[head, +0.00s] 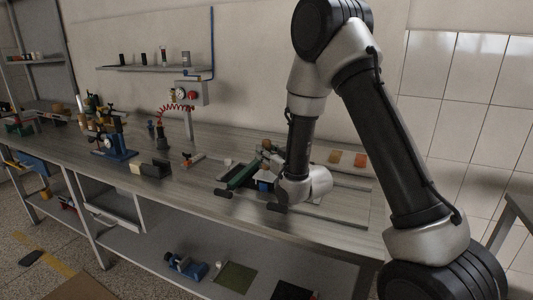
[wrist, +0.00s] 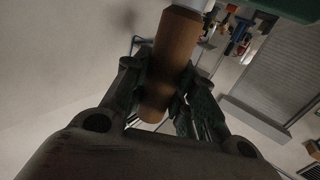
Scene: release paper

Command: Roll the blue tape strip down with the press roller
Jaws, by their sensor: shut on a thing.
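In the wrist view my gripper (wrist: 165,88) is shut on a brown wooden handle, which I take to be the press roller's handle (wrist: 170,62). The handle runs between the two fingers, with a pale metal part (wrist: 190,4) at its far end, cut off by the frame. In the head view my gripper (head: 270,160) is low over the right part of the bench, partly hidden by my wrist. A small blue patch (head: 264,186) shows below it; I cannot tell if it is the tape strip. The roller's contact with any surface cannot be seen.
A long green piece (head: 243,175) lies slanted beside my gripper. Two orange-brown squares (head: 347,158) lie on the bench to the right. A blue-based device (head: 114,148) and a dark block (head: 156,168) stand to the left. A wall shelf (head: 155,69) is behind.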

